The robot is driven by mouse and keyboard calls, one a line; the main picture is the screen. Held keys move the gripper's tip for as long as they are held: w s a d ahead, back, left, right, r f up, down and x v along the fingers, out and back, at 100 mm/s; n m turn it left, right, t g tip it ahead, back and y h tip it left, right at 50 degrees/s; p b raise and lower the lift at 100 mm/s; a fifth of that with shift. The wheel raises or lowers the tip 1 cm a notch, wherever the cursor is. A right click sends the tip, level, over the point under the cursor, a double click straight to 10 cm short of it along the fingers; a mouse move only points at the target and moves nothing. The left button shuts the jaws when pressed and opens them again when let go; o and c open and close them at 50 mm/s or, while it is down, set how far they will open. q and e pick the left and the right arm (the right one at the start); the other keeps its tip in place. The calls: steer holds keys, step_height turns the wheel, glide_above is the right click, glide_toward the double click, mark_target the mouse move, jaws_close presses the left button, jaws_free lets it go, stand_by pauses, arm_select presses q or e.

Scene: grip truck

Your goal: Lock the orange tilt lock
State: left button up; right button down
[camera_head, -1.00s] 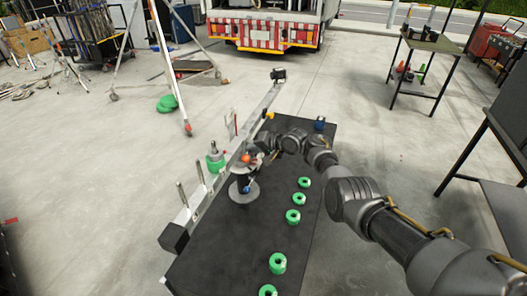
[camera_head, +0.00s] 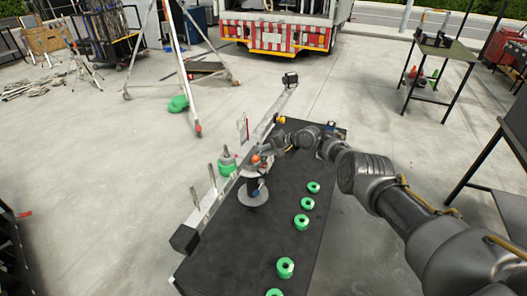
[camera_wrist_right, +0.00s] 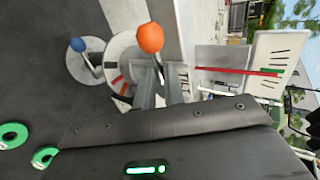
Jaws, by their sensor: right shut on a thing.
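A blue ball knob (camera_wrist_right: 78,45) on another lever sits to the left, apart from the fingers. My left gripper is not in view.
The black cart top (camera_head: 235,240) carries several green rings (camera_head: 301,221) along its right side. A long rail (camera_head: 213,200) with upright pins runs along the cart's left edge. Concrete floor is open around the cart.

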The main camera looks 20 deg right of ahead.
steer(key=shift+a, duration=0.1)
steer(key=c, duration=1.8)
jaws_free()
steer(key=shift+o, duration=0.2)
steer(key=shift+r, duration=0.1)
steer(key=p+v, duration=0.6)
steer(key=v, duration=0.4)
steer(key=shift+s+d, duration=0.2)
steer(key=shift+d, duration=0.05)
